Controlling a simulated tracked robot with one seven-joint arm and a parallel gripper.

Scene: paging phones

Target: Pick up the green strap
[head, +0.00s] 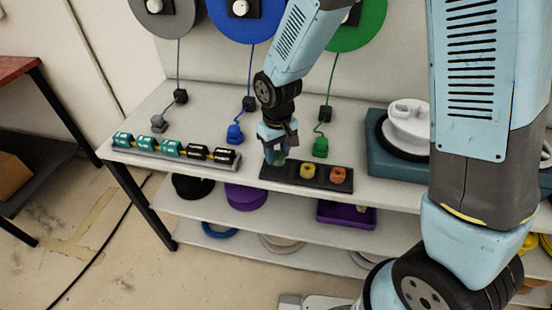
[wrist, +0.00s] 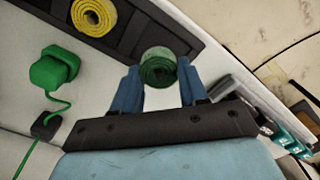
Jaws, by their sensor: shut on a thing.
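The green strap (wrist: 158,66) is a small rolled coil, seen between the two blue fingertips of my gripper (wrist: 160,82) in the wrist view. My gripper is shut on it, one finger on each side. In the head view my gripper (head: 279,157) is at the left end of the black tray (head: 311,182), pointing down, with the green strap (head: 279,160) partly hidden by the fingers. I cannot tell whether the strap is clear of the tray.
A yellow strap (head: 307,171) and an orange strap (head: 338,174) sit in the tray. A green handset (head: 320,147) and a blue handset (head: 235,133) stand behind. A row of teal and black items (head: 172,147) lies left. A teal device (head: 385,150) stands right.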

